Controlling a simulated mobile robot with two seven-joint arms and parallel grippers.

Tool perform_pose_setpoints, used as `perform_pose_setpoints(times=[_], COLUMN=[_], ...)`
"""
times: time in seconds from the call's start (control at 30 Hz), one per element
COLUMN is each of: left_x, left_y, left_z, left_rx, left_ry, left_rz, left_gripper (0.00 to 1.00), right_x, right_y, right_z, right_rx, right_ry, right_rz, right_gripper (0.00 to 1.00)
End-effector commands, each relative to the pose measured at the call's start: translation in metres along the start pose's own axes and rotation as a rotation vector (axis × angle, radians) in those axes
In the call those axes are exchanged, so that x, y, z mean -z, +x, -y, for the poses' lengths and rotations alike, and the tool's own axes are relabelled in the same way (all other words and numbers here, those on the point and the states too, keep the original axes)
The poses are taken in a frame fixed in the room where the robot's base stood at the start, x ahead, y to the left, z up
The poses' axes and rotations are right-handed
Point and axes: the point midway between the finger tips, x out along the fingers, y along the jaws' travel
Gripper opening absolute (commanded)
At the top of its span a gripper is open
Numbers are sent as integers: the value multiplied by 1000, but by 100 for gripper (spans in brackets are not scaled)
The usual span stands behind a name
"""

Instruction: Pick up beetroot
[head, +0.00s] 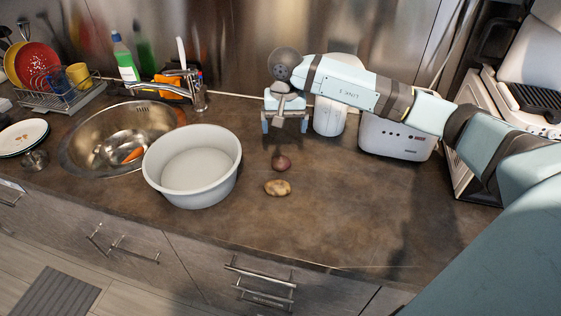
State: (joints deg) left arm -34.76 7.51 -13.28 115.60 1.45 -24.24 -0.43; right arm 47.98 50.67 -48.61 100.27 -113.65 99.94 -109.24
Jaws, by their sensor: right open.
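The beetroot (281,163) is a small, dark reddish-purple round thing on the brown counter, with a darker stub at its top. My right gripper (284,127) is above and behind it in the picture, pointing down with its two fingers apart. The gripper is open, with nothing seen between the fingers, and does not appear to touch the beetroot. My left gripper is not in view.
A tan potato (277,187) lies just in front of the beetroot. A large white basin (193,200) stands to the left, beside the sink (75,150). A white canister (328,118) and a toaster (397,140) stand behind my right arm. The counter's front right is clear.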

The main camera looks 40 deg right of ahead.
Motion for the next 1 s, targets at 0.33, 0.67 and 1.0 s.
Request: perform_pose_setpoints(times=[0.33,0.67,1.0], left_x=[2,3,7], left_y=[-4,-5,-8], left_z=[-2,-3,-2], left_rx=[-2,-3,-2], left_ry=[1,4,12], left_rz=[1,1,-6], left_gripper=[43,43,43], right_x=[1,3,8], right_y=[62,91,132], right_z=[-1,2,7], right_rx=[-9,-6,-6], right_ry=[-3,-2,-3], right_rz=[-1,-1,-3], right_gripper=[90,90,90])
